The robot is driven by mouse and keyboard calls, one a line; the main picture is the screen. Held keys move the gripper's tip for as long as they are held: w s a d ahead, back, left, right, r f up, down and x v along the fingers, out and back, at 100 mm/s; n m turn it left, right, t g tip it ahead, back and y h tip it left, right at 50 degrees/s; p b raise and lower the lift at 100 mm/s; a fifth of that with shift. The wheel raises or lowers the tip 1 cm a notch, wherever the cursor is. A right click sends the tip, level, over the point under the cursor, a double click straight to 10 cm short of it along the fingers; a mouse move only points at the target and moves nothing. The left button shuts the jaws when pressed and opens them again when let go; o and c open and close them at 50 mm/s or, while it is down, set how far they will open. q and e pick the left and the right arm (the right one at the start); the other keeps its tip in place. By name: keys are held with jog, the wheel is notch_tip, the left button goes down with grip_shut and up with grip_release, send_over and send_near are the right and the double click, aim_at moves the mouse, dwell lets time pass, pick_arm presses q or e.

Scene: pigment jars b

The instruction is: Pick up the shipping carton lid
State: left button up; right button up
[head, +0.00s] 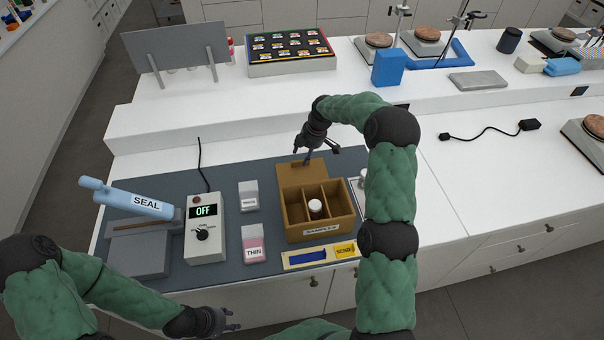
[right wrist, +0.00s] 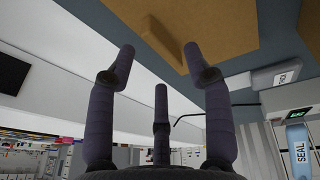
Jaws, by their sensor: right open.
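The shipping carton (head: 290,226) is a brown open box with several compartments and a front label, on the dark mat. In the right wrist view, a brown panel (right wrist: 222,25) with a tab fills the top. My right gripper (head: 315,152) is open and empty just behind the lid, its fingers (right wrist: 160,60) spread close to the panel. My left gripper (head: 230,322) is low at the front; its jaws are unclear.
On the mat (head: 222,275) are a blue SEAL tool (head: 118,196), a control box (head: 205,240) reading OFF, a white container (head: 249,195), a THIN container (head: 253,245) and a SEND card (head: 318,256). The white counter to the right has clear room.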

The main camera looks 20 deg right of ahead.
aim_at(302, 160)
jog(key=shift+x, duration=1.8)
grip_shut()
